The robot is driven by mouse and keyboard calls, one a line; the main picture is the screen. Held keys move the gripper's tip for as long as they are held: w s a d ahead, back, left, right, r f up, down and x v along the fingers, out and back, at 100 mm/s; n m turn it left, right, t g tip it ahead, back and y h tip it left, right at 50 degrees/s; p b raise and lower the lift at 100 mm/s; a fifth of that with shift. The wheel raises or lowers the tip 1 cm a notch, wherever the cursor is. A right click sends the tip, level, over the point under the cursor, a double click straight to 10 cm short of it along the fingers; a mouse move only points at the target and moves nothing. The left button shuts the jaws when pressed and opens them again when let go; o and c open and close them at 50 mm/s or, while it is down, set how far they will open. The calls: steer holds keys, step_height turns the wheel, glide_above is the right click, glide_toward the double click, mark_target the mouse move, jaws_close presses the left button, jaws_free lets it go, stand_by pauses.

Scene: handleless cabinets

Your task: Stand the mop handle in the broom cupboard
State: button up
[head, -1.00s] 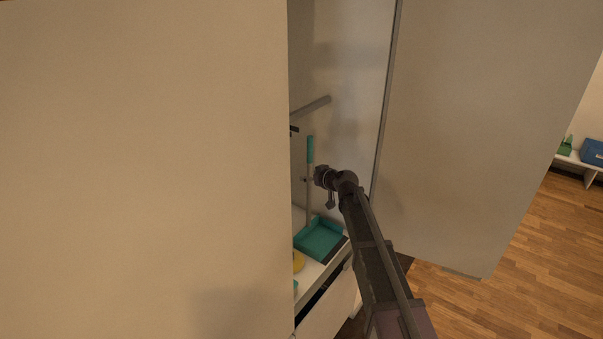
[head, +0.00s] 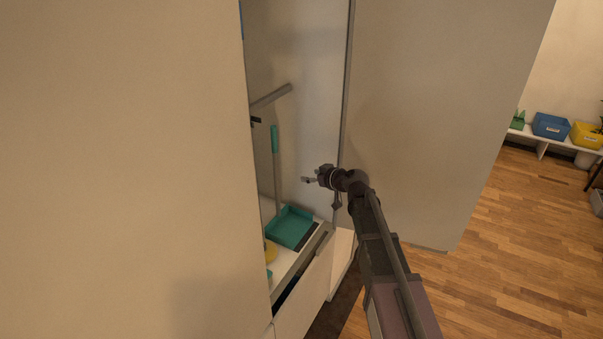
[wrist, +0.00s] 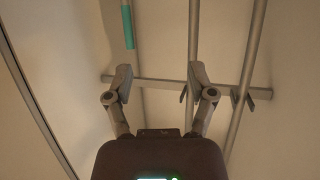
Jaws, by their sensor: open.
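My gripper (head: 312,179) is open and empty in front of the open broom cupboard (head: 300,50). In the wrist view its fingers (wrist: 159,76) are spread before a grey cross rail (wrist: 155,84) with dark prongs. Several upright grey poles show there: one with a teal grip (wrist: 128,26), one behind the right finger (wrist: 193,35), and one at the right (wrist: 247,70). I cannot tell which, if any, is the mop handle. In the head view, a teal-gripped pole (head: 275,140) stands left of my gripper, apart from it.
A drawer front (head: 303,298) juts out below. A bench with a blue bin (head: 550,126) is at the far right; the wooden floor between is clear.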

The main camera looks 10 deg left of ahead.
steer(key=shift+s+d+r, duration=0.1)
steer(key=shift+s+d, duration=0.25)
steer(key=shift+d, duration=0.55)
steer(key=shift+s+d+f, duration=0.1)
steer(key=shift+s+d, duration=0.2)
steer(key=shift+d, duration=0.6)
steer(key=shift+s+d+r, duration=0.1)
steer(key=shift+s+d, duration=0.25)
steer(key=shift+d, duration=0.55)
steer(key=s+d+f+m+g+h+b, duration=0.4)
steer(key=s+d+f+b, duration=0.4)
steer(key=s+d+f, duration=0.3)
steer(key=s+d+f+m+g+h+b, duration=0.4)
steer(key=s+d+f+b, duration=0.5)
steer(key=f, duration=0.8)
steer(key=s+d+m+h, duration=0.2)
steer(key=s+d, duration=0.1)
steer(key=s, duration=0.2)
steer(key=shift+s+f+h, duration=0.35)
steer(key=shift+h, duration=0.05)
steer(key=shift+c, duration=1)
steer(key=shift+a, duration=0.1)
